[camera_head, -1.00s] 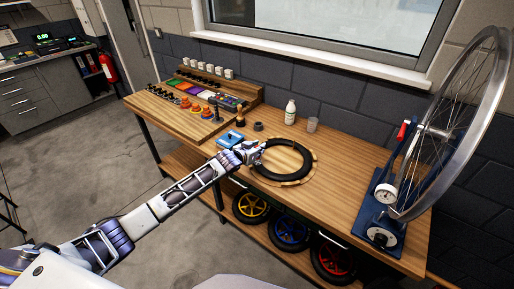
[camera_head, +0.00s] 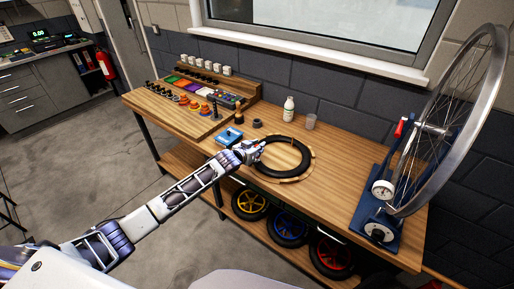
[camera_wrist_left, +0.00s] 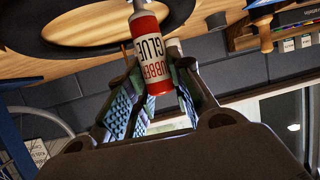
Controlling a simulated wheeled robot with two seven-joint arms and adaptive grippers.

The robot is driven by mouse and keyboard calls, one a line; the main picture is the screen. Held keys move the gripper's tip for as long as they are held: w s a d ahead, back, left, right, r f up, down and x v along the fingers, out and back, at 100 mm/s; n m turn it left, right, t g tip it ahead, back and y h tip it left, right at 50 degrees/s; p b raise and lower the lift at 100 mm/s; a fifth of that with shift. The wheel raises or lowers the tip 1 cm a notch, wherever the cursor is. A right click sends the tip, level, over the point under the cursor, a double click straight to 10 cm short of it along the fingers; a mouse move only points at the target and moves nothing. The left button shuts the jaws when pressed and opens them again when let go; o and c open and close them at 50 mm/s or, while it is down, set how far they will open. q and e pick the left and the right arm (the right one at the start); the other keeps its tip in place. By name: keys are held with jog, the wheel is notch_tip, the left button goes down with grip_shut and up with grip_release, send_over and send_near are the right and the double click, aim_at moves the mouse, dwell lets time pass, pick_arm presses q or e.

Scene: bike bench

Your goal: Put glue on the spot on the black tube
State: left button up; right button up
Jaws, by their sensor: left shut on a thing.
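The black tube (camera_head: 283,179) lies as a ring on a round wooden board (camera_head: 314,163) on the bench. My left gripper (camera_head: 255,148) is at the left edge of the ring. In the left wrist view, my left gripper (camera_wrist_left: 152,100) is shut on a red and white bottle marked as rubber glue (camera_wrist_left: 150,50). The bottle's far end is cut off by the top of that view, with the black tube (camera_wrist_left: 25,38) behind it. The spot on the tube cannot be made out. My right gripper is not in view.
A blue box (camera_head: 229,136) sits left of the ring. A white bottle (camera_head: 288,110) and a clear cup (camera_head: 310,122) stand behind it. A wheel truing stand (camera_head: 378,225) is at the right. Small parts and bins fill the left end. The bench right of the ring is clear.

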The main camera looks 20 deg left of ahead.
pick_arm(q)
jog(key=shift+w+a, duration=0.6)
jog(key=shift+w, duration=0.2)
jog(key=shift+s+d+p, duration=0.6)
jog(key=shift+s, duration=0.2)
dwell(0.7)
jog(key=shift+r, duration=0.2)
jog(key=shift+r+p, duration=1.05)
jog(key=shift+p, duration=0.1)
jog(key=shift+r+p, duration=0.3)
jog(key=shift+r, duration=2)
